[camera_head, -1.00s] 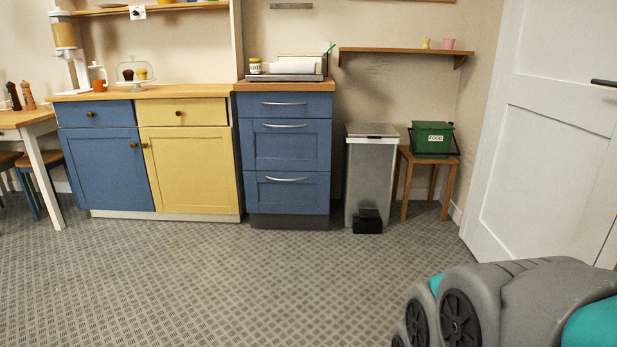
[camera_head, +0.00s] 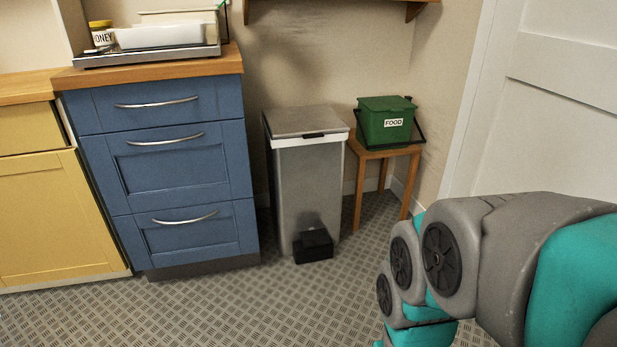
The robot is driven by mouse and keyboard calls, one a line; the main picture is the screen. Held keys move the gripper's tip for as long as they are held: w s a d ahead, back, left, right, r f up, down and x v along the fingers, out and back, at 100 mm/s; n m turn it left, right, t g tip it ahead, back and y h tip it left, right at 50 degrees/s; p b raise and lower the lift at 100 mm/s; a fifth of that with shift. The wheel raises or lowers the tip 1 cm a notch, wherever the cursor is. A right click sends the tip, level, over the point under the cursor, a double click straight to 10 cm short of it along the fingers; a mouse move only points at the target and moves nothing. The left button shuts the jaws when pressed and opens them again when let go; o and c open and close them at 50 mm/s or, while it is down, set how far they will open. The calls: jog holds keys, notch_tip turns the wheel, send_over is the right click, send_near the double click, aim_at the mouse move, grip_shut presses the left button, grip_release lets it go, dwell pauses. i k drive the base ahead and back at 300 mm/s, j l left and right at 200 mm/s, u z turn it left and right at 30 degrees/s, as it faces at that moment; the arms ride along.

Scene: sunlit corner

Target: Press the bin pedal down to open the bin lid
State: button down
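A tall grey bin (camera_head: 308,190) stands on the floor between the blue drawer unit and a small wooden stool. Its flat lid (camera_head: 306,121) is closed. A black pedal (camera_head: 313,246) sticks out at the foot of the bin's front, near the floor. My arm, grey and teal, reaches in from the lower right, apart from the bin and nearer to me. My gripper is not visible in this view.
A blue drawer unit (camera_head: 170,170) stands left of the bin, with a yellow cupboard (camera_head: 55,220) beyond it. A green food caddy (camera_head: 385,123) sits on the wooden stool (camera_head: 362,166) to the right. A white door (camera_head: 550,120) is at the right. The floor (camera_head: 290,310) before the bin is clear.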

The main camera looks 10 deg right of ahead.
aim_at(311, 238)
jog(key=i+l+u, duration=0.1)
jog(key=i, duration=0.3)
jog(key=i+l+u, duration=0.1)
jog(key=i+l, duration=0.2)
jog(key=i+l+u, duration=0.1)
jog(key=i+l, duration=0.15)
jog(key=i, duration=0.25)
